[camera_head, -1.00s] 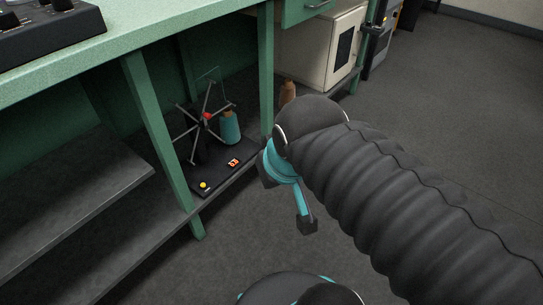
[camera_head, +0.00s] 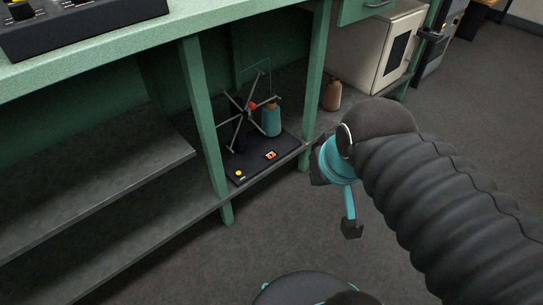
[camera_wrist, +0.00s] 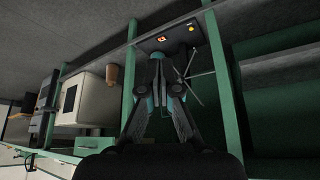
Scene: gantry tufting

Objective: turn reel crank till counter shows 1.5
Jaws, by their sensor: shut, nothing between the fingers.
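The reel (camera_head: 238,128) has thin grey spokes and a red hub (camera_head: 252,106). It stands on a black base (camera_head: 250,174) on the low shelf under the green bench. The base bears a small counter (camera_head: 271,155) with a lit orange-red display, too small to read. The counter also shows in the wrist view (camera_wrist: 161,39). I cannot tell the crank apart from the spokes. My gripper (camera_wrist: 168,75) is shut and empty. In the wrist view it overlaps the reel's area and hides part of it; contact cannot be judged.
A teal yarn cone (camera_head: 271,121) stands beside the reel, and a yellow button (camera_head: 239,173) is on the base. Green bench legs (camera_head: 204,125) flank the reel. A brown bottle-shaped item (camera_head: 332,95) and a cream cabinet (camera_head: 385,50) stand to the right. Open floor lies in front.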

